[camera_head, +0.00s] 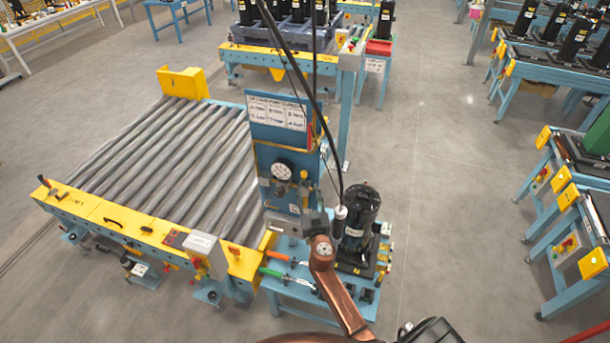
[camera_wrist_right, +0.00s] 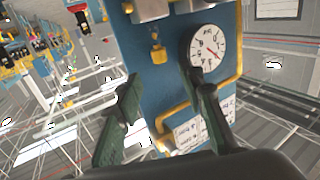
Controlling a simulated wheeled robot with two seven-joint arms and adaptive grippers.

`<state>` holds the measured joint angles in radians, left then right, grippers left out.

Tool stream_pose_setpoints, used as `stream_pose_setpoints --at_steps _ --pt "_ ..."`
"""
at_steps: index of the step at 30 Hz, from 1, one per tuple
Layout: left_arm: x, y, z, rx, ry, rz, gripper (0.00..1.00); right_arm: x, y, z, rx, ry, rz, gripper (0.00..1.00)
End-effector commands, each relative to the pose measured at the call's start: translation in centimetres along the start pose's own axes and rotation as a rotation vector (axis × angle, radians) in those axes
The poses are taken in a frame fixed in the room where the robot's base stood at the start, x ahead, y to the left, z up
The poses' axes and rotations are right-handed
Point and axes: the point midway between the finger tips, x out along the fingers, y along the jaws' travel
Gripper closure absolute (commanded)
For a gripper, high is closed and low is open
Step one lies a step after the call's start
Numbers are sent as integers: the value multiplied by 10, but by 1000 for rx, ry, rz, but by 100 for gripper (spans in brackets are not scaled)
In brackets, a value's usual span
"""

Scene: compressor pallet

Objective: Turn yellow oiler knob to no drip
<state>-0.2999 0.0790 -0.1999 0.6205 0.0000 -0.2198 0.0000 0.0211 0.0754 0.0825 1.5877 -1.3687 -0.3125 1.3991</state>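The yellow oiler knob (camera_wrist_right: 157,52) is on the blue panel (camera_wrist_right: 150,85) in the right wrist view, just beside the round white pressure gauge (camera_wrist_right: 207,48). In the head view the small yellow knob (camera_head: 304,174) shows right of the gauge (camera_head: 282,171). My right gripper (camera_wrist_right: 160,82) is open, its two dark fingers apart in front of the panel, with the knob beyond the gap between them. Nothing is between the fingers. In the head view the right gripper (camera_head: 309,207) is small and partly hidden by my wrist. My left gripper is not in view.
A roller conveyor (camera_head: 160,150) with yellow end plates stands left of the panel. A black compressor (camera_head: 360,215) and hanging black hoses are close right of my arm. Screwdrivers (camera_head: 275,255) lie on the blue stand. The grey floor (camera_head: 450,220) to the right is clear.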

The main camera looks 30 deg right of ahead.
Motion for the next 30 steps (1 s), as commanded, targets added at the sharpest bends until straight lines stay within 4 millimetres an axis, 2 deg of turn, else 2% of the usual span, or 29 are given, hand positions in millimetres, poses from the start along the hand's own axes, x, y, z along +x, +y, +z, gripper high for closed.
stream_pose_setpoints --at_steps 5,15,20,28,30 --pt "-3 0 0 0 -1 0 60 17 0 -1 9 1 -3 64" --pt "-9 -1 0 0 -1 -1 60 67 0 -1 6 1 -2 64" --pt "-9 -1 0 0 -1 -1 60 76 0 0 8 0 -1 64" --pt "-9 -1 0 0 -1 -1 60 77 0 0 8 0 -1 64" --pt "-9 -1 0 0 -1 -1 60 77 0 0 8 0 -1 69"
